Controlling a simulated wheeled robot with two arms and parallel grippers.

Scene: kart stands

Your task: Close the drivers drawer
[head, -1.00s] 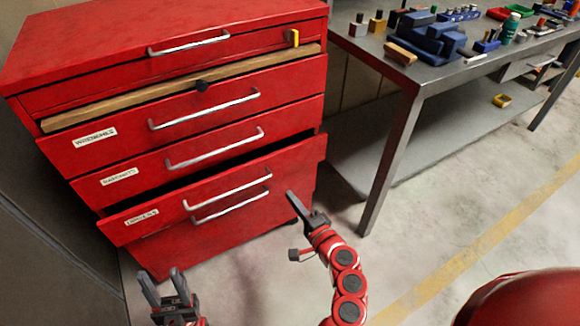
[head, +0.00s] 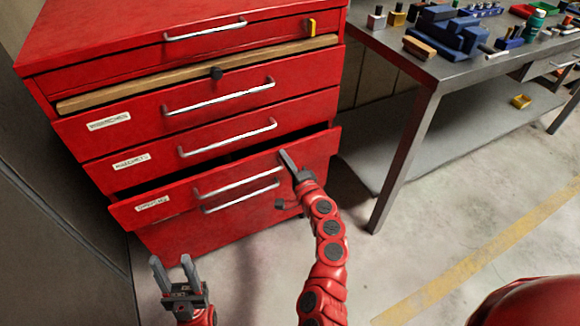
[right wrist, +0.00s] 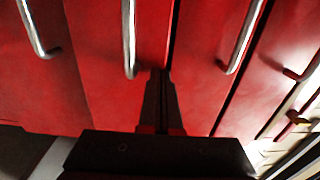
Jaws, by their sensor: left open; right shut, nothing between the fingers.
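The red drivers drawer (head: 165,207) is the lowest labelled drawer of the red cabinet. It stands out part way, with a dark gap above its front and a silver handle (head: 236,184) across it. My right gripper (head: 287,160) is shut and empty, with its tips at the right part of the drawer front, just right of the handle. In the right wrist view its fingertips (right wrist: 160,75) are close to a red drawer face (right wrist: 100,95); I cannot tell whether they touch. My left gripper (head: 172,262) is open and empty, low in front of the cabinet's left side.
The ratchets drawer (head: 225,130) and wrenches drawer (head: 140,108) above look shut. A metal workbench (head: 440,72) with blue tools and small blocks stands right of the cabinet. Its leg (head: 404,160) is right of my right arm.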

